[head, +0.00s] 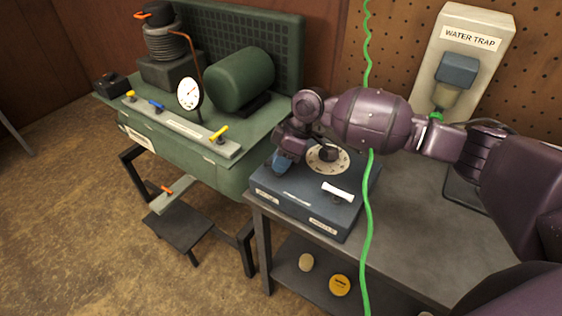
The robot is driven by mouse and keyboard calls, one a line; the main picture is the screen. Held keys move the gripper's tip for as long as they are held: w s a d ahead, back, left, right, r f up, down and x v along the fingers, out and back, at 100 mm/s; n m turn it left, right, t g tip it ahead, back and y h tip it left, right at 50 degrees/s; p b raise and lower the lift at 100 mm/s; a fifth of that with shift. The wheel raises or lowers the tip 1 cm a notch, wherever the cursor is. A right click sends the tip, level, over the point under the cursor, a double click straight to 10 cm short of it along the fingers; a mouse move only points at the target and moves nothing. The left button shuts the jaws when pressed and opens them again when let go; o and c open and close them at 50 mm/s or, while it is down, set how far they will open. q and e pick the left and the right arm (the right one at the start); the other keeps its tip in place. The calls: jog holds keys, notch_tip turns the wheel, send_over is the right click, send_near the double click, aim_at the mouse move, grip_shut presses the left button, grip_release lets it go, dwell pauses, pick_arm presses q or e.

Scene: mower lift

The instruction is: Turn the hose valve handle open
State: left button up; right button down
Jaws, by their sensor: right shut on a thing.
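My right gripper (285,152) reaches in from the right over the blue-grey box (300,203) on the bench. It points down at the box's left back corner and is shut on a small blue piece (282,163), probably a handle; the fingers and wrist hide most of the grip. A white lever handle (338,192) lies across the box's front right. A round cream dial with a dark knob (328,156) is on the box top, partly behind my wrist. I cannot tell which handle is the hose valve's. My left gripper is not in view.
The water trap (458,72) is on the back wall. The grey bench top (430,222) is clear front right.

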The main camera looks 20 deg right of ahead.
jog(key=n+g, duration=0.1)
jog(key=n, duration=0.2)
jog(key=shift+a+f+b, duration=0.1)
jog(key=shift+f+b, duration=0.05)
jog(key=shift+b, duration=0.25)
jog(key=n+g+b, duration=0.1)
jog(key=n, duration=0.1)
jog(key=shift+w+n+h, duration=0.1)
jog(key=shift+n+h, duration=0.2)
jog(key=shift+h, duration=0.1)
jog(key=n+g+b, duration=0.1)
jog(key=n, duration=0.1)
jog(key=n+h, duration=0.1)
jog(key=n, duration=0.2)
jog(key=shift+w+g+h+b, duration=0.1)
jog(key=shift+g+h+b, duration=0.2)
jog(key=shift+g+b, duration=0.1)
jog(key=shift+n, duration=0.6)
